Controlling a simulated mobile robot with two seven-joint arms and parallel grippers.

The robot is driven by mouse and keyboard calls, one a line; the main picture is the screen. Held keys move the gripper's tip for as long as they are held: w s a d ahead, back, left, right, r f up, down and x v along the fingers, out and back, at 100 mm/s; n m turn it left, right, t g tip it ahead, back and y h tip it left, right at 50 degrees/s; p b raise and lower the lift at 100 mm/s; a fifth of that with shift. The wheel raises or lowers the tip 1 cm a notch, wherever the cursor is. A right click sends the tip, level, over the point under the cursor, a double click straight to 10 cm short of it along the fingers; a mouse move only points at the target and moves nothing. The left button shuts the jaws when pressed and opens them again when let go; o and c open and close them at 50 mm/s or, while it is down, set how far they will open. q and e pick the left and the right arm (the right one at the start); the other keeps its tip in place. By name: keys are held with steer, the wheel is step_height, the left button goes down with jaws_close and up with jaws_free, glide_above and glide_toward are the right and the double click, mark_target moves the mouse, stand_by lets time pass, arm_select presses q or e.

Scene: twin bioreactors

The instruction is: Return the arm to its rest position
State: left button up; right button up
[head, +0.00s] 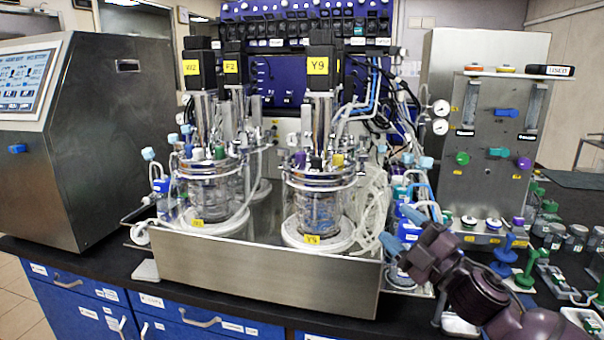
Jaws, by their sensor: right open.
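My right arm, dark purple, comes in from the lower right corner. Its gripper (402,229) is open, with two blue-grey fingers spread apart and nothing seen between them. It shows in front of the right end of the steel tray (265,272), beside the right glass vessel (320,205) labelled Y9. Whether the fingers touch any tubing there I cannot tell. The left glass vessel (212,190) stands upright in the same tray. My left gripper is not in view.
A steel gas panel (487,150) with gauges and coloured knobs stands at right. Small coloured fittings (525,275) crowd the black bench below it. A large steel console (100,130) with a screen stands at left. Loose tubes (375,195) hang beside the right vessel. Blue drawers (75,305) are below.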

steer(key=s+d+f+m+h, duration=0.3)
steer(key=f+m+h, duration=0.3)
steer(key=f, duration=0.5)
steer(key=s+d+f+m+h, duration=0.3)
steer(key=d+f+m+h, duration=0.15)
steer(key=f+m, duration=0.45)
steer(key=s+d+f+m+g+h, duration=0.2)
steer(key=s+f+m+g+h, duration=0.2)
steer(key=s+f, duration=1.6)
steer(key=shift+s+m+g, duration=0.7)
steer(key=shift+s+m, duration=0.3)
steer(key=shift+s, duration=0.15)
steer(key=shift+d+f, duration=0.1)
